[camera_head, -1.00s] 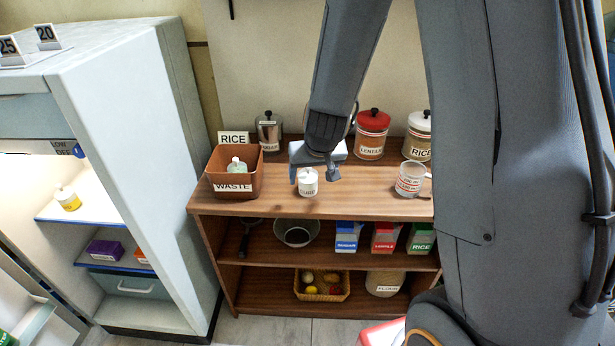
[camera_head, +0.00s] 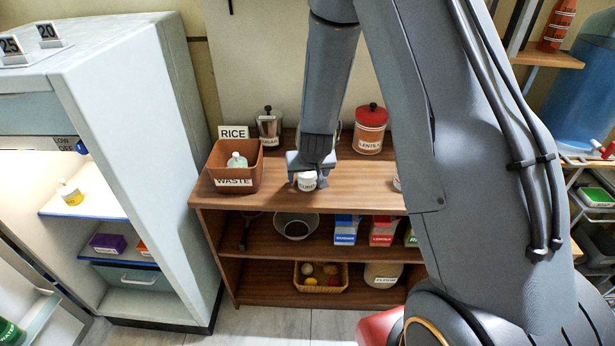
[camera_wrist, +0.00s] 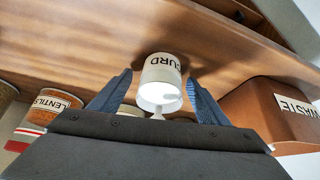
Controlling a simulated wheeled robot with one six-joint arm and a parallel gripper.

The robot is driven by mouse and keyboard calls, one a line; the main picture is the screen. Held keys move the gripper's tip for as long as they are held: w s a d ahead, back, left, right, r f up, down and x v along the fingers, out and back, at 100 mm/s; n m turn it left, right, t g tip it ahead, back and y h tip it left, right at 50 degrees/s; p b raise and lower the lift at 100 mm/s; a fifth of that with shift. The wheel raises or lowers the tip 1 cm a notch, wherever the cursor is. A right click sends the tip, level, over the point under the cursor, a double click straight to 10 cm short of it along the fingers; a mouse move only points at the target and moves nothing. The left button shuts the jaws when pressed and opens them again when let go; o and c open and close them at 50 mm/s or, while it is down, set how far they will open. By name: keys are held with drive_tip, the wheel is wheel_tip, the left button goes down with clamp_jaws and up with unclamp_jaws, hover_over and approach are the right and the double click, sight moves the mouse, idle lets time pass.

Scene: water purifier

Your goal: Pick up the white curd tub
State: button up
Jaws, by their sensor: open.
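The white curd tub (camera_head: 307,184) stands on the wooden top of the shelf unit, near its front edge. In the wrist view the tub (camera_wrist: 160,68) shows its CURD label and a white lid with a small knob. My gripper (camera_head: 308,180) is open and low over the tub. In the wrist view the two blue fingers of my gripper (camera_wrist: 160,76) lie on either side of the tub, with a gap visible at each side. The gripper hides part of the tub's top in the head view.
A brown WASTE bin (camera_head: 214,171) stands left of the tub. A red-lidded lentils jar (camera_head: 369,132) and a metal canister (camera_head: 268,128) stand behind. My arm hides the right part of the top. An open fridge (camera_head: 150,130) stands at the left.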

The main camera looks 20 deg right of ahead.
drive_tip(key=c, duration=1.3)
